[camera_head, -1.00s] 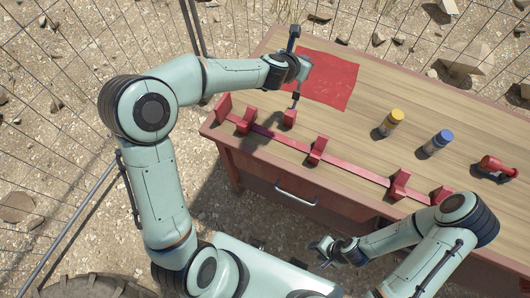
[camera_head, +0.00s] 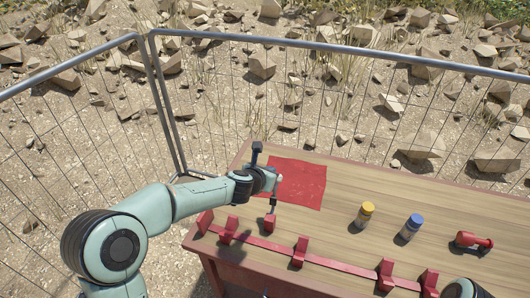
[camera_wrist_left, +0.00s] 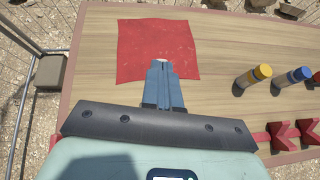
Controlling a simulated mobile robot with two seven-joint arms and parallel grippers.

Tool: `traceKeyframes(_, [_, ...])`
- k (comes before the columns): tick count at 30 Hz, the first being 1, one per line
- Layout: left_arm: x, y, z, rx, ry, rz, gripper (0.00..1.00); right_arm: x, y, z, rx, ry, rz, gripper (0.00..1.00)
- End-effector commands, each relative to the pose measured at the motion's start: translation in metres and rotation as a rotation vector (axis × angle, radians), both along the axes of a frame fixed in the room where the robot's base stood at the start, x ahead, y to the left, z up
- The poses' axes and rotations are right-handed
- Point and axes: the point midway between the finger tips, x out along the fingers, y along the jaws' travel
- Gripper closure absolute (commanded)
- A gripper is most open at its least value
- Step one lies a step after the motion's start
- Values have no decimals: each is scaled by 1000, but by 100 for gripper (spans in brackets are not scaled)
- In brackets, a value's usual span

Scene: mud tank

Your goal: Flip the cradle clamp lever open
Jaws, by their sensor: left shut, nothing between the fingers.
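The red cradle rail (camera_head: 330,264) runs along the table's front edge with several red upright brackets. A separate small red block (camera_head: 270,224) stands just behind its left part. A thin dark upright piece (camera_head: 272,204) shows above that block, below my left gripper; I cannot tell whether it is the clamp lever. My left gripper (camera_head: 278,180) is above the table's left part, near the red cloth. In the left wrist view its fingers (camera_wrist_left: 163,66) are shut and empty, with the red cloth beyond. The block is hidden there. My right gripper is out of view.
The red cloth (camera_head: 296,183) lies flat on the wooden table (camera_head: 335,212). A wire fence (camera_head: 330,90) runs behind the table.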

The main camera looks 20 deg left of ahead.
Motion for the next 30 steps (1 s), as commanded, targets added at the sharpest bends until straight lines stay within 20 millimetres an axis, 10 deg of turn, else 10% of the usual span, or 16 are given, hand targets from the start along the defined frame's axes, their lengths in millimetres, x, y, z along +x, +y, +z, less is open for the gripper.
traceKeyframes(2, [5, 0, 36, 0, -22, -3, 100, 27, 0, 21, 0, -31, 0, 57])
traceKeyframes(30, [-5, 9, 92, 0, -11, -1, 100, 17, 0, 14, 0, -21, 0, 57])
